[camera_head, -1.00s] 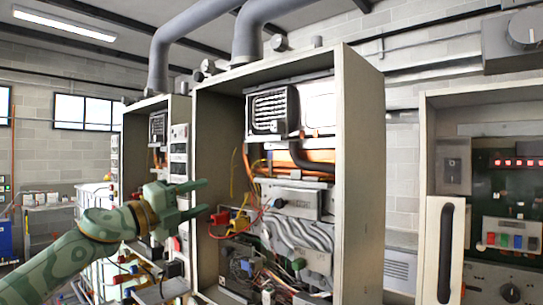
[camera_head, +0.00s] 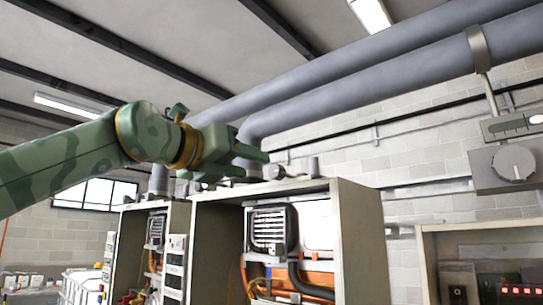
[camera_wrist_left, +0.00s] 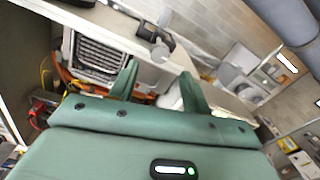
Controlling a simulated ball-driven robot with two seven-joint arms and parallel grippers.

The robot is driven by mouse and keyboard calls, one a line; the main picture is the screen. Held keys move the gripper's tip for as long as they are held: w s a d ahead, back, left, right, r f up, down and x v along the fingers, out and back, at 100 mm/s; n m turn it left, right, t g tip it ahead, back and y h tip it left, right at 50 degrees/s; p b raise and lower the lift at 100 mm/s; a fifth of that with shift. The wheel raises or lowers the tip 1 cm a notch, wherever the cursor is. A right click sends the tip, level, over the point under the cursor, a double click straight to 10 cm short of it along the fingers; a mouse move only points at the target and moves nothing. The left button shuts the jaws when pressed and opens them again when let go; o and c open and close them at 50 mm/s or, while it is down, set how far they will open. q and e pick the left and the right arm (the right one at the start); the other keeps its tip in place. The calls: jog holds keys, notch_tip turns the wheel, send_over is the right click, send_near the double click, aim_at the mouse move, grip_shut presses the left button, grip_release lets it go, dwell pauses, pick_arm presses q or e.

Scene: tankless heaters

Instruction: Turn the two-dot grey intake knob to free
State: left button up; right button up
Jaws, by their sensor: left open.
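My left gripper (camera_head: 254,163) is raised at the top of the open heater cabinet, with its fingers pointing right and open. In the left wrist view its two green fingers (camera_wrist_left: 158,80) stand apart with nothing between them. Small grey round fittings (camera_head: 277,172) sit on the cabinet top, just right of the fingertips in the head view. A fitting with a dark part (camera_wrist_left: 160,48) shows beyond the fingers in the wrist view. No dot marks can be made out, so I cannot tell which is the two-dot intake knob. My right gripper is not in view.
The open heater cabinet (camera_head: 362,240) has a vent grille (camera_head: 270,229) and pipes inside. Thick grey pipes (camera_head: 375,80) run overhead. A grey box with a large round dial (camera_head: 514,162) is on the right wall, above another open cabinet (camera_head: 430,262).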

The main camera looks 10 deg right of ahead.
aim_at(273, 172)
pick_arm(q)
jog(key=p+x, duration=0.3)
jog(key=x, duration=0.3)
jog(key=shift+w+d+r+p, duration=0.1)
jog(key=shift+w+r+p, duration=0.1)
jog(key=shift+p, duration=0.2)
jog(key=shift+w+d+f, duration=0.15)
jog(key=shift+d, duration=0.15)
jog(key=c, duration=1)
